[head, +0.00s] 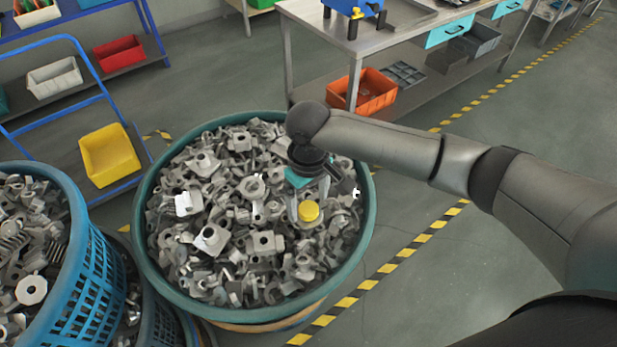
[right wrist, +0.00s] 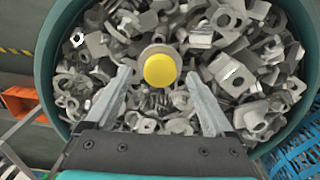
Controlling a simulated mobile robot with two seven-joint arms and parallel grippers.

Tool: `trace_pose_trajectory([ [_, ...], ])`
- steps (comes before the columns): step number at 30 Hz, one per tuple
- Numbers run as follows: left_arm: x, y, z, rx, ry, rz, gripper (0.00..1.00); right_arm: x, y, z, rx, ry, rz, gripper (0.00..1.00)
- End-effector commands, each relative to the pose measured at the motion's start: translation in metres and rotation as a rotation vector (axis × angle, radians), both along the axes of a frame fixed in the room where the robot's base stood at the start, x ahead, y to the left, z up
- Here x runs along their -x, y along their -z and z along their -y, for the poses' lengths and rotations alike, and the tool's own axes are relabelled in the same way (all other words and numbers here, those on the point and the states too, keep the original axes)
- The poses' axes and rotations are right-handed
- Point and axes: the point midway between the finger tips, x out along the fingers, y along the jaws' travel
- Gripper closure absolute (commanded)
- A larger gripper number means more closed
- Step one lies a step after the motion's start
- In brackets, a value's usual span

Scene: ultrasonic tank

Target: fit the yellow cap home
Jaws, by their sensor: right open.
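The yellow cap (head: 309,210) is round and sits among the grey metal parts in a round teal tub (head: 366,222). In the right wrist view the yellow cap (right wrist: 160,71) lies on top of a paler round piece a little wider than it. I cannot tell whether the cap is fully seated. My right gripper (head: 307,210) points down over the tub at the cap. In the right wrist view its two fingers (right wrist: 158,85) are spread apart, one on each side below the cap, with nothing between them. My left gripper is not in view.
Loose metal castings fill the tub around the cap. A blue mesh basket (head: 95,270) of similar parts stands at the left. A yellow bin (head: 109,155) sits on a blue rack. A steel bench (head: 385,45) with an orange bin (head: 362,92) below stands behind. Floor at right is clear.

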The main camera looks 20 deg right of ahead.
Motion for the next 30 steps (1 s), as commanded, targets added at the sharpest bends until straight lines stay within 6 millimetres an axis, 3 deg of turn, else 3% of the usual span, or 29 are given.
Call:
trace_pose_trajectory([
  [12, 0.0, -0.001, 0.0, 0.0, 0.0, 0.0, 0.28, -0.001, -0.096, 0.0, -0.002, -0.002, 0.006, 0.12],
  [16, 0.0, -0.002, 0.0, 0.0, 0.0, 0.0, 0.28, 0.0, -0.12, 0.0, -0.001, -0.002, 0.004, 0.12],
  [22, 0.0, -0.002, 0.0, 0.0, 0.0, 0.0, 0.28, 0.0, -0.139, 0.0, -0.001, -0.001, 0.002, 0.12],
  [30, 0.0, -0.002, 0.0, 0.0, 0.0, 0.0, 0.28, 0.0, -0.142, 0.0, 0.0, -0.001, 0.0, 0.12],
])
